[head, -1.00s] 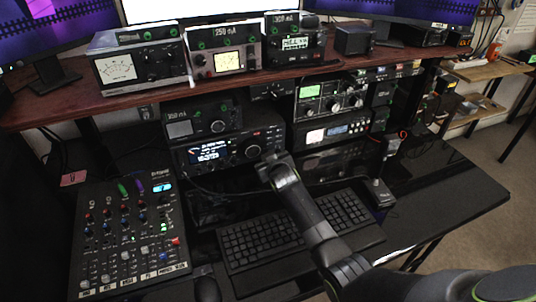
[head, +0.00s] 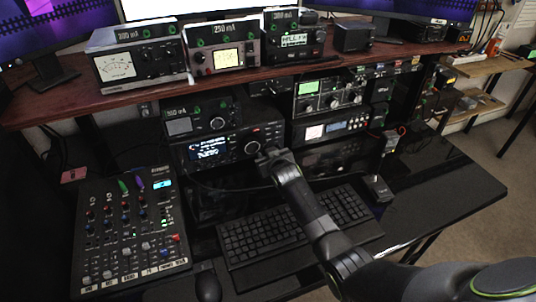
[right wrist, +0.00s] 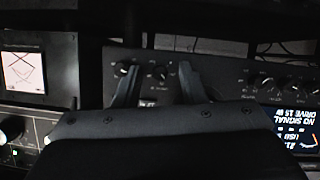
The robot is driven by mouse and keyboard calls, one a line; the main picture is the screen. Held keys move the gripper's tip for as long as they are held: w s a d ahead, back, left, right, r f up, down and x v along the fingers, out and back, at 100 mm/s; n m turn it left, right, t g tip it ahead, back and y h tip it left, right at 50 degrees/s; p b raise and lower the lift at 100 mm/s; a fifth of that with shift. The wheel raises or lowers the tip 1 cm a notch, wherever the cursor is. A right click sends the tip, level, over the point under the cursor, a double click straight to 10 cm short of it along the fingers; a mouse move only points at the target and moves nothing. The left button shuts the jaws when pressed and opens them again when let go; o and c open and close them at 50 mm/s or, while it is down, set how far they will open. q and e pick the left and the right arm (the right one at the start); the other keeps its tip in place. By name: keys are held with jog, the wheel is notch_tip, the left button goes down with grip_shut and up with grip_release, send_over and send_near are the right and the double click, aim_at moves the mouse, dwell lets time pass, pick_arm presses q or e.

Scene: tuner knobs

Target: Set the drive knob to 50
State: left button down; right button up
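The black radio (head: 208,152) with a lit blue-white display and a large dial stands under the shelf. In the right wrist view its display (right wrist: 300,133) is upside down and reads "NO SIGNAL" and "DRIVE 15 W". My right gripper (head: 270,154) is in front of the radio's right side. Its two fingers are apart in the right wrist view (right wrist: 157,85), pointing at the panel. Two small knobs, one left (right wrist: 123,70) and one right (right wrist: 160,73), show between or beside the fingertips. I cannot tell which knob is the drive knob, or whether the fingers touch one. My left gripper is out of view.
A smaller unit (head: 200,121) sits on top of the radio. More radio gear (head: 329,97) stands to the right, close to my gripper. A mixer (head: 131,235) lies front left, and a keyboard (head: 255,238) lies under my right arm. The shelf (head: 140,100) overhangs behind.

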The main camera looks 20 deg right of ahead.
jog(key=shift+s+r, duration=0.1)
jog(key=shift+s+r, duration=0.2)
jog(key=shift+s, duration=0.35)
jog(key=p+v, duration=0.1)
jog(key=v, duration=1.5)
jog(key=shift+p, duration=0.3)
